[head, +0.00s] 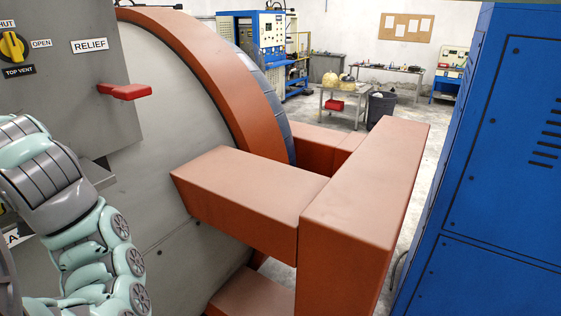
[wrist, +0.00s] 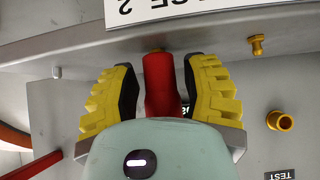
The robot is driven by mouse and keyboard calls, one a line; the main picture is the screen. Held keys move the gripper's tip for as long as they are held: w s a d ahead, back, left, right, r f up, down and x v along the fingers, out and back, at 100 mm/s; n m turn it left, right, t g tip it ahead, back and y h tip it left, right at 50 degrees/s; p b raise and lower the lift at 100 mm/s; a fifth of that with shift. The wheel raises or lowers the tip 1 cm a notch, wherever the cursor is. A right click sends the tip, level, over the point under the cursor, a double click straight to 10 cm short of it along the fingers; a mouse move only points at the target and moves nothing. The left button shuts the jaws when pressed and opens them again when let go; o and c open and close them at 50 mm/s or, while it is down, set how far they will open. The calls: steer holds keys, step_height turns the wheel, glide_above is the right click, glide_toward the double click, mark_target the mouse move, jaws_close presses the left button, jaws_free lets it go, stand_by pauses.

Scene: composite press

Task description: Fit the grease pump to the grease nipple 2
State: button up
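In the wrist view, a red cylinder (wrist: 160,84), which I take to be the grease pump, stands between the yellow, black-padded fingers of my gripper (wrist: 160,85). The head view shows neither gripper nor pump.
In the wrist view, a brass nipple (wrist: 257,46) and a larger brass fitting (wrist: 280,121) stand to the right. A red bar (wrist: 32,166) is at lower left. In the head view, a red handle (head: 124,91), orange beams (head: 350,200) and a blue cabinet (head: 490,190) flank the press.

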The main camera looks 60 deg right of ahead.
steer(key=shift+o, duration=1.4)
steer(key=shift+r, duration=0.1)
